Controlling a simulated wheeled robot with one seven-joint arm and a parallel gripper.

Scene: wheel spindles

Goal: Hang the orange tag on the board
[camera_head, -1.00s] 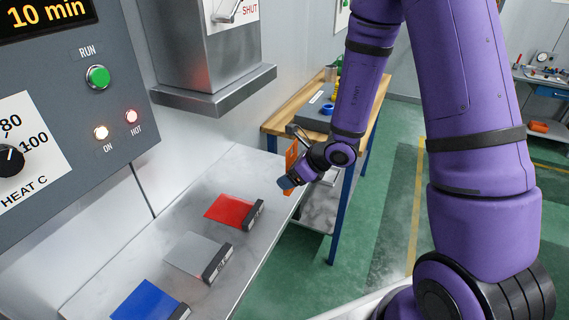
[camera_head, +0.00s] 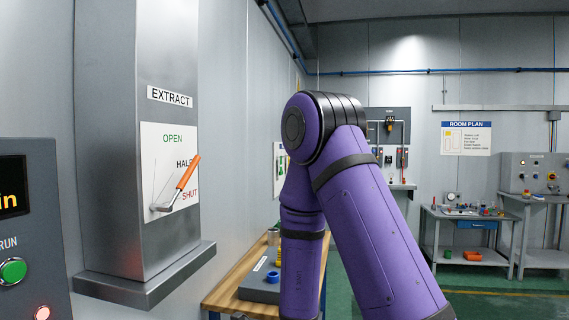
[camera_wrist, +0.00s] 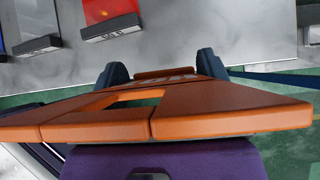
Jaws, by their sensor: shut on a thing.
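The orange tag (camera_wrist: 215,105) lies across the wrist view, a flat plate with a rectangular slot, seen close and nearly edge-on. My gripper (camera_wrist: 161,70) is shut on it, with its dark fingers showing behind the plate's far edge. In the head view my gripper and the tag are below the frame. A grey board (camera_head: 396,122) with a few small items on it, red and green among them, is on the far wall, beyond my arm. My arm hides part of it, and I cannot tell whether it has a free hook.
A grey extract duct (camera_head: 150,110) with an orange-handled lever (camera_head: 187,173) stands at the left. A wooden-topped bench (camera_head: 235,283) is below my arm. Far benches stand at the right.

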